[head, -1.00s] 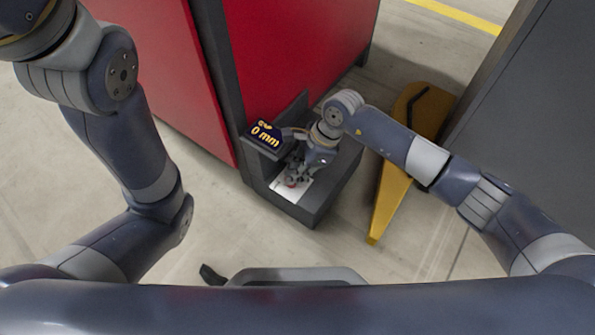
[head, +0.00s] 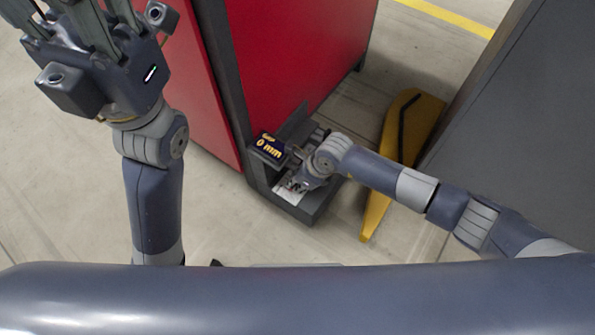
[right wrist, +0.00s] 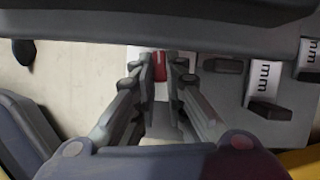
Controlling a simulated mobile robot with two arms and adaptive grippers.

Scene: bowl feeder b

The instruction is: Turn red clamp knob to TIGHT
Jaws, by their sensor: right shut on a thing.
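The red clamp knob (right wrist: 160,66) shows in the right wrist view as a small red piece between the fingertips of my right gripper (right wrist: 158,78). The fingers are shut on it. In the head view my right gripper (head: 296,184) is low over the white plate of the grey machine base, and it hides the knob there. I cannot read a TIGHT mark or tell how far the knob is turned. My left gripper (head: 80,45) is raised at the top left of the head view, far from the knob. Its fingertips are cut off by the frame.
A small dark display (head: 269,147) reading 0 mm stands beside my right gripper. A red cabinet (head: 300,60) rises behind the base. A yellow stand (head: 383,195) is to the right, near a grey cabinet (head: 500,130). Labels reading mm (right wrist: 263,80) show in the wrist view.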

